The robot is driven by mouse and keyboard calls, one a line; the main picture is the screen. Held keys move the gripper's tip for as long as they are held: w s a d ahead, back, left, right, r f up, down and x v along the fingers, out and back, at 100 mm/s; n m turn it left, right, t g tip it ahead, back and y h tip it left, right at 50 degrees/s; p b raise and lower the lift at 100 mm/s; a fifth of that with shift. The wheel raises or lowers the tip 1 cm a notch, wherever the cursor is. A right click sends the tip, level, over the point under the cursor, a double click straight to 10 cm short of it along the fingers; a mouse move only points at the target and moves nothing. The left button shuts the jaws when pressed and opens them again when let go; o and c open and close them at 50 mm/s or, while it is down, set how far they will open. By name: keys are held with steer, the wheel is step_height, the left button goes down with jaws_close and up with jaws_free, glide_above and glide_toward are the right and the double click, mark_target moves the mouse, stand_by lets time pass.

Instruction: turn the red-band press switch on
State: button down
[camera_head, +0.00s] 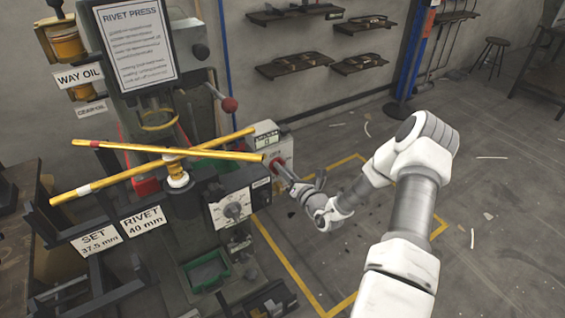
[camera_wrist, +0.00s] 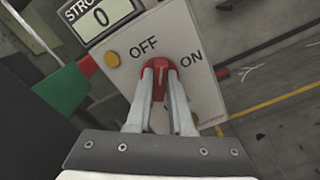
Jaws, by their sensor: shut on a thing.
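The red switch knob (camera_wrist: 160,66) is on a light grey control box (camera_wrist: 198,95), with OFF printed to its upper left and ON to its upper right. My gripper (camera_wrist: 161,72) is shut on the knob, one finger on each side. A pale line shows on the knob, but the fingers hide much of it and I cannot tell its exact setting. In the head view my gripper (camera_head: 279,166) reaches from the right to the control box (camera_head: 265,138) on the side of the rivet press (camera_head: 148,52).
Two crossed yellow bars (camera_head: 205,153) stand in front of the press, one with a red band. A dial box (camera_head: 230,208) is below. The floor at right is open.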

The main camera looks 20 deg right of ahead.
steer(key=m+p, duration=0.2)
steer(key=m, duration=0.1)
steer(key=m+p, duration=0.2)
steer(key=m, duration=0.2)
steer(key=m+p, duration=0.2)
steer(key=m, duration=0.2)
steer(key=shift+f, duration=0.3)
stand_by(0.4)
steer(key=c, duration=0.8)
jaws_free()
steer(key=shift+d, duration=0.1)
steer(key=shift+s, duration=0.1)
steer(key=s+d+p, duration=0.2)
steer(key=s+d, duration=0.1)
steer(key=s, duration=1.4)
steer(key=shift+d, duration=0.15)
steer(key=shift+r, duration=0.1)
